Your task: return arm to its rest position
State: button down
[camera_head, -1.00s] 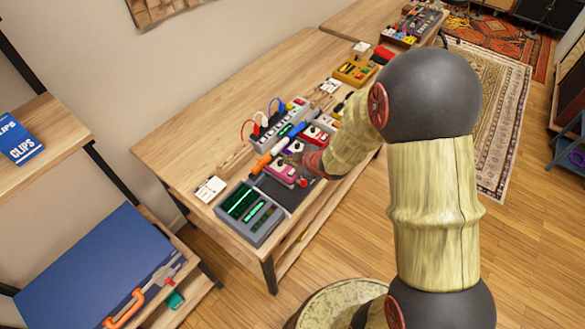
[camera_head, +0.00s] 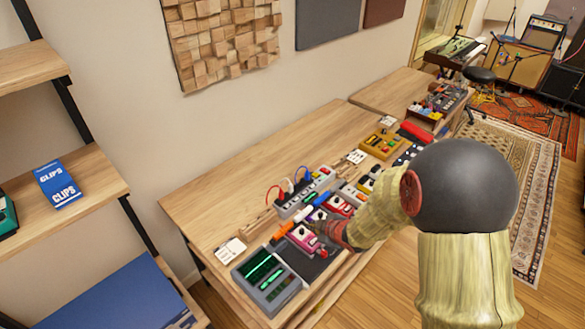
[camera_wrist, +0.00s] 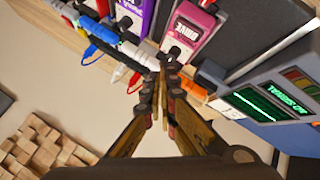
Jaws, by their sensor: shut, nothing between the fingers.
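My arm (camera_head: 465,190) reaches from the right over the wooden table. My gripper shows in the wrist view (camera_wrist: 167,62), its two fingers shut together with nothing between them. In the head view my gripper is small, dark and partly hidden by my wrist, above the row of effect pedals. In the wrist view the fingertips lie just beside the pink pedal (camera_wrist: 190,28), with a purple pedal (camera_wrist: 133,14) to its left. I cannot tell whether they touch the pink pedal. The pink pedal also shows in the head view (camera_head: 303,238).
A grey device with green screens (camera_head: 268,281) stands at the table's near end. A power strip with plugs (camera_head: 306,191) and a yellow pedal (camera_head: 382,144) lie farther along. Shelves with a blue clips box (camera_head: 57,185) stand at left. The table's back left part (camera_head: 225,190) is bare.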

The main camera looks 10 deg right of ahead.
jog(key=s+d+f+m+g+h, duration=0.1)
jog(key=s+d+f, duration=0.1)
jog(key=s+d+f+m+g+h, duration=0.1)
jog(key=s+f, duration=0.1)
jog(key=shift+s+d+m, duration=0.15)
jog(key=shift+d+m, duration=0.15)
jog(key=shift+d, duration=0.1)
jog(key=s+d+r+m+g+h, duration=0.3)
jog(key=s+d+r+m, duration=0.2)
jog(key=s, duration=0.4)
jog(key=s+a+r+m+t+y+b, duration=0.1)
jog(key=s+a+r, duration=0.3)
jog(key=s+r, duration=0.4)
jog(key=s+a+r+m+y+b, duration=0.1)
jog(key=s+a+r+m, duration=0.3)
jog(key=s+r, duration=0.4)
notch_tip(320, 180, up, 8)
jog(key=shift+s+f+t, duration=0.1)
jog(key=shift+s+t, duration=0.05)
jog(key=shift+t, duration=0.25)
